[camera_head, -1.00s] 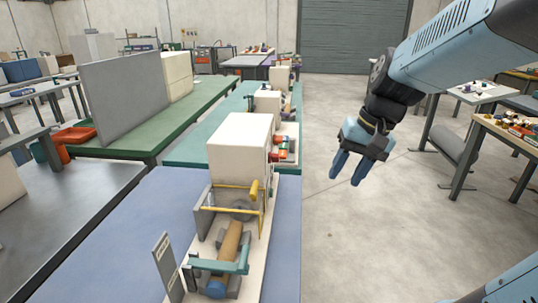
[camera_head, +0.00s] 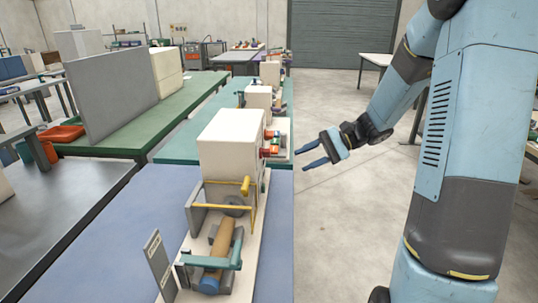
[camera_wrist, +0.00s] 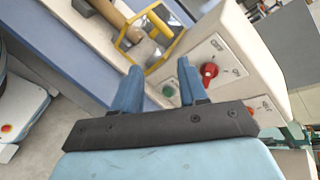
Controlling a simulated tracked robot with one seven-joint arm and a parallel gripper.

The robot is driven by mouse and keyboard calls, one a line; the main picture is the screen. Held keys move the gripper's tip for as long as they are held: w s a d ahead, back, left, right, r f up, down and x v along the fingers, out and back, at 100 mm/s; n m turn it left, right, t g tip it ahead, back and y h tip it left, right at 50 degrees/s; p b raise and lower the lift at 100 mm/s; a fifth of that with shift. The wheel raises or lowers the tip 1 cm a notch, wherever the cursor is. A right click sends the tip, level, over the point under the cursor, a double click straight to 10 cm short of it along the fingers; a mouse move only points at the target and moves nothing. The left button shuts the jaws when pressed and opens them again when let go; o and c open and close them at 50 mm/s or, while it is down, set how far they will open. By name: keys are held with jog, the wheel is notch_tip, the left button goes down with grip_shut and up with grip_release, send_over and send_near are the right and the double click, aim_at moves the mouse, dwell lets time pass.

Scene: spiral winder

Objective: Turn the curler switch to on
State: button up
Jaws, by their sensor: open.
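The winder machine has a white box (camera_head: 228,145) on the blue-topped table. In the head view red parts (camera_head: 266,152) show at the box's right side. My gripper (camera_head: 301,158) is open and empty, to the right of the box. In the wrist view its fingers (camera_wrist: 160,80) point toward the panel, apart from the knobs.
A yellow guard frame (camera_head: 246,190), a brown roll (camera_head: 221,238) and a teal bracket (camera_head: 237,262) stand at the machine's front. More similar machines (camera_head: 258,97) stand in line behind. The floor (camera_head: 345,200) to the right of the table is clear.

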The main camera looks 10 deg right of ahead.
aim_at(265, 153)
jog(key=w+d+f+m+t+y, duration=0.4)
jog(key=w+d, duration=0.1)
jog(key=w, duration=0.3)
jog(key=x, duration=1.4)
jog(key=shift+r, duration=0.2)
